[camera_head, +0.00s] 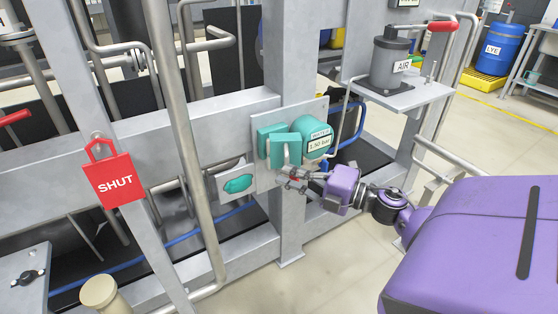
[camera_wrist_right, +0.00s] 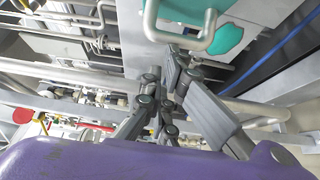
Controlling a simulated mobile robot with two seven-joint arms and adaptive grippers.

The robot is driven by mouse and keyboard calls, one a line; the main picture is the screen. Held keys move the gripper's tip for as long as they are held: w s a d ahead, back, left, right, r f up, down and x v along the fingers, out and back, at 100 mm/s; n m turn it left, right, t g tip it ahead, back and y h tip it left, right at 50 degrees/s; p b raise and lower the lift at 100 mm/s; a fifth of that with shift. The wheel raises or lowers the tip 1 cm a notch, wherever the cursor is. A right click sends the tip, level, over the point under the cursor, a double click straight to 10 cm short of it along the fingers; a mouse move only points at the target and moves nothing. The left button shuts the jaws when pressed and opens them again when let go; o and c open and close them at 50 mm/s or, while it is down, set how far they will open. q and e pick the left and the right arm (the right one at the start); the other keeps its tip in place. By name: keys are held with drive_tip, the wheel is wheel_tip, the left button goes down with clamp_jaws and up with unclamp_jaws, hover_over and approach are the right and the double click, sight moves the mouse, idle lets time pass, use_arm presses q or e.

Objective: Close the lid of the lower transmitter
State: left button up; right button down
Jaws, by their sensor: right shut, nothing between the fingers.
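A teal transmitter (camera_head: 311,134) with a round body and a pressure label reading about 1.50 bar is mounted on a grey plate on the frame. To its left is a teal box-like part (camera_head: 268,143), with a pale bar handle (camera_head: 285,156) in front. I cannot tell which teal part is the lid or how far it stands open. In the right wrist view a grey handle (camera_wrist_right: 184,46) crosses a teal surface (camera_wrist_right: 226,40). My right gripper (camera_head: 288,180) is shut and empty, just below the handle; it also shows in the wrist view (camera_wrist_right: 190,82). My left gripper is not in view.
A smaller teal part (camera_head: 238,184) sits on a plate to the lower left. Steel pipes (camera_head: 190,150) and frame beams surround the area. A red SHUT tag (camera_head: 114,181) hangs at left. A grey AIR canister (camera_head: 389,64) stands on a shelf (camera_head: 405,96) at upper right.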

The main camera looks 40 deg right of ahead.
sight(287, 163)
drive_tip(key=d+n+g+y, duration=0.1)
drive_tip(key=d+y, duration=0.1)
drive_tip(key=d+n+g+y+b, duration=0.1)
drive_tip(key=d+y, duration=0.1)
drive_tip(key=shift+d+n, duration=0.4)
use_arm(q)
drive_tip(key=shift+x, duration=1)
use_arm(e)
drive_tip(key=shift+w+d, duration=0.15)
drive_tip(key=shift+d, duration=0.2)
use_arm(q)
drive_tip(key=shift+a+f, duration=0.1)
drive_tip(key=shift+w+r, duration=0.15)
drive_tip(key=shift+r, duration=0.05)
use_arm(e)
drive_tip(key=shift+d, duration=0.1)
